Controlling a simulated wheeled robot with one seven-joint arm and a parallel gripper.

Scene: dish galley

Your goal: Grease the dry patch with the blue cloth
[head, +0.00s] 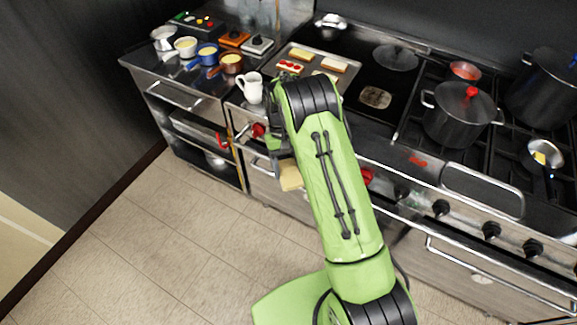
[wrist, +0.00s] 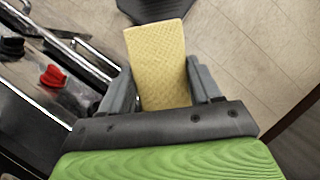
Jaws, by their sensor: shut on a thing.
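My gripper (wrist: 160,82) is shut on a pale yellow, quilted cloth (wrist: 157,55), which sticks out past the fingertips. In the head view the cloth (head: 290,175) hangs over the floor in front of the counter, below the counter top. No blue cloth shows in either view. A pale, speckled patch (head: 375,97) lies on the black cooktop (head: 353,112), right of my arm; it looks like the dry patch. My gripper is to the left of it and lower, apart from it. My arm hides part of the counter front.
A white jug (head: 252,88) stands at the counter edge beside my arm. A tray (head: 297,47) with bread pieces lies behind it. Several small pots, one of them blue (head: 207,54), stand at left. A lidded pot (head: 459,118) and a pan (head: 541,155) stand at right. The floor is clear.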

